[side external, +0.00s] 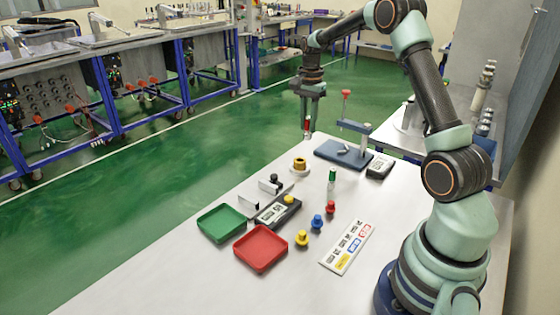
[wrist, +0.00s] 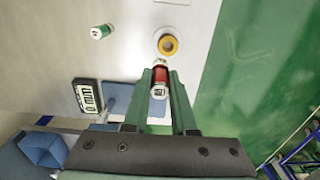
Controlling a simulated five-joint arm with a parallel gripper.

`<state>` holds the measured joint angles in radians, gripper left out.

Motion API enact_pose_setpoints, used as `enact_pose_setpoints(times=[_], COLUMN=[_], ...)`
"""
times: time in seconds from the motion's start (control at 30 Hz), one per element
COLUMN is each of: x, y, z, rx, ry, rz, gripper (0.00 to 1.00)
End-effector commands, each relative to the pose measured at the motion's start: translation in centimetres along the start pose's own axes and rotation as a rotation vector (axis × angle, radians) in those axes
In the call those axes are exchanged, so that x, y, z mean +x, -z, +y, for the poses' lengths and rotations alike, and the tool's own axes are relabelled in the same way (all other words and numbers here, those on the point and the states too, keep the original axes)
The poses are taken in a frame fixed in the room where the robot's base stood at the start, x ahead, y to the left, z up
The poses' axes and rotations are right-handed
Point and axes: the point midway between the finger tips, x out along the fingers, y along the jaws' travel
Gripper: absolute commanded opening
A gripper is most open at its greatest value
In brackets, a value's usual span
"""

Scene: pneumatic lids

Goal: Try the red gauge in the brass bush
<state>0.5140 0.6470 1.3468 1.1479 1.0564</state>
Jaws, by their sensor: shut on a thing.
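My gripper (side external: 309,118) is shut on the red gauge (side external: 307,126), a short cylinder with a red middle band and pale ends. In the wrist view the red gauge (wrist: 160,77) sits between the two fingers of my gripper (wrist: 161,80). It hangs roughly upright in the air, above the table. The gauge is apart from the bush.
A green gauge (side external: 332,177) stands close by. A blue-based stand (side external: 330,152) with a red-topped post and a digital readout (side external: 379,168) are behind. Green (side external: 205,234) and red (side external: 248,262) trays, several coloured knobs and a label card (side external: 334,262) lie nearer.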

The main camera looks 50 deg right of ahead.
Motion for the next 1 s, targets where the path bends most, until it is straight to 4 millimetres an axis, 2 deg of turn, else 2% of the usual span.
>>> enact_pose_setpoints(times=[0.1,0.2,1.0], x=[1.2,1.7,6.6], y=[-0.9,-1.1,-1.1], z=[-1.2,-1.5,-1.5], rx=[-0.001,0.000,0.001], ry=[0.000,0.001,0.000], rz=[0.000,0.000,0.000], gripper=[0.00,0.00,0.00])
